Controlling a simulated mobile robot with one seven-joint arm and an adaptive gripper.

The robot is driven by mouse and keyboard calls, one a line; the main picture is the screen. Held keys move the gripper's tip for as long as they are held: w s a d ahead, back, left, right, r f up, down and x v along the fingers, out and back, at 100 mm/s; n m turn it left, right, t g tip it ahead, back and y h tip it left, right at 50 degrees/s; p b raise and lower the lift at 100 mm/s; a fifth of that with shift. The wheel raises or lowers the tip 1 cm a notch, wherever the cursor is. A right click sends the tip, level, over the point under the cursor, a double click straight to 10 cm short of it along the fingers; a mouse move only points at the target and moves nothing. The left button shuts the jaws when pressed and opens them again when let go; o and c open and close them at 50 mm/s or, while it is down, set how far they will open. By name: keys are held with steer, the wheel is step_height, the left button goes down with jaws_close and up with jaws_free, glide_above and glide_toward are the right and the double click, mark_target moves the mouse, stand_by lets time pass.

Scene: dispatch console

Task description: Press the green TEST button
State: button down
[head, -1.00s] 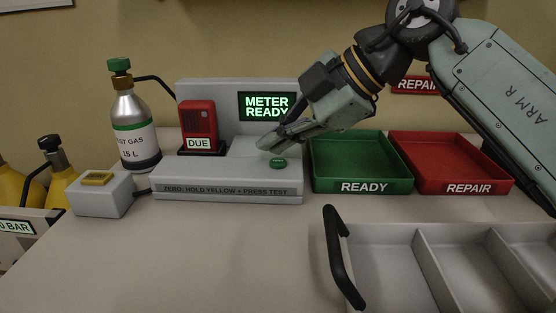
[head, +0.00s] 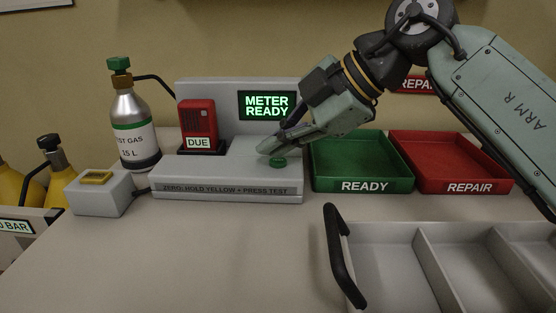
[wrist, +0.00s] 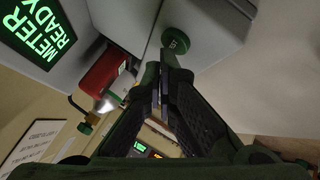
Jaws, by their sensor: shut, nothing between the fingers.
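The green TEST button (head: 278,162) sits on the top of the grey console (head: 225,177), near its right end. It also shows in the wrist view (wrist: 176,40), just beyond my fingertips. My gripper (head: 266,147) is shut and empty. Its fingertips are close to the button and, in the head view, appear just above and behind it. I cannot tell whether they touch it. The console screen (head: 266,105) reads METER READY in green. A red meter (head: 197,120) with a DUE label stands in the console's cradle.
A green READY tray (head: 362,187) and a red REPAIR tray (head: 465,188) stand right of the console. A grey box with a yellow button (head: 97,178) and a gas bottle (head: 130,125) are at left. An open divided drawer (head: 385,265) is in front at right.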

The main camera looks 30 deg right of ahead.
mark_target(278, 163)
steer(key=shift+f+b, duration=0.3)
steer(key=shift+f, duration=0.15)
stand_by(0.5)
steer(key=shift+r, duration=0.1)
steer(key=shift+r+p, duration=0.75)
steer(key=shift+p, duration=0.05)
step_height(278, 163, up, 5)
steer(key=p, duration=0.4)
stand_by(0.9)
